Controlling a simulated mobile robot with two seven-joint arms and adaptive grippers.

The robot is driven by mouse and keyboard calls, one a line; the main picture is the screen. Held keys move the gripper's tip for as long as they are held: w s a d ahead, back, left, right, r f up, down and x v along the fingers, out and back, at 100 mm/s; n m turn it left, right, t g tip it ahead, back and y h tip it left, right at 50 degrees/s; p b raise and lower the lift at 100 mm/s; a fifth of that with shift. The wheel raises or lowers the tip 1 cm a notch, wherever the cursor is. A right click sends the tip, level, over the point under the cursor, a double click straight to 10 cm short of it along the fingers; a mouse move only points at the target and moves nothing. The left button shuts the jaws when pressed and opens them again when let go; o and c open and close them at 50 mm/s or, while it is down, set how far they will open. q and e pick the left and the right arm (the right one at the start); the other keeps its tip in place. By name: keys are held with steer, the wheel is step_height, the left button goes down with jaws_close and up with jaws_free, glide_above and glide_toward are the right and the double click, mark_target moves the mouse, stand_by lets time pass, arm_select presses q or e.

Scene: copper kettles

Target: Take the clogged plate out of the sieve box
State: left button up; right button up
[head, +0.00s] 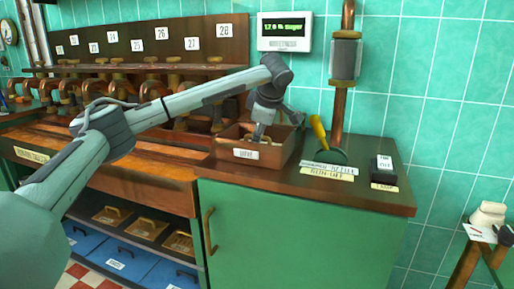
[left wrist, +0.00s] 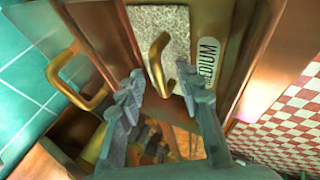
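The wooden sieve box (head: 277,155) stands on the counter with a white label on its front. My left gripper (head: 259,132) points down into it from above. In the left wrist view, my left gripper (left wrist: 160,78) is open, its two fingers on either side of a brass handle (left wrist: 158,62). The handle is fixed to a plate (left wrist: 160,22) with a pale, speckled face. The fingers appear apart from the handle. In the head view the plate is hidden by the box wall and gripper. My right gripper is not in view.
A small black-and-white box (head: 384,168) is further right. A copper pipe (head: 341,105) rises behind. Plates with brass handles (head: 110,214) lie on the shelf below.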

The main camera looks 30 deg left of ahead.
arm_select(q)
jaws_close()
stand_by(0.4)
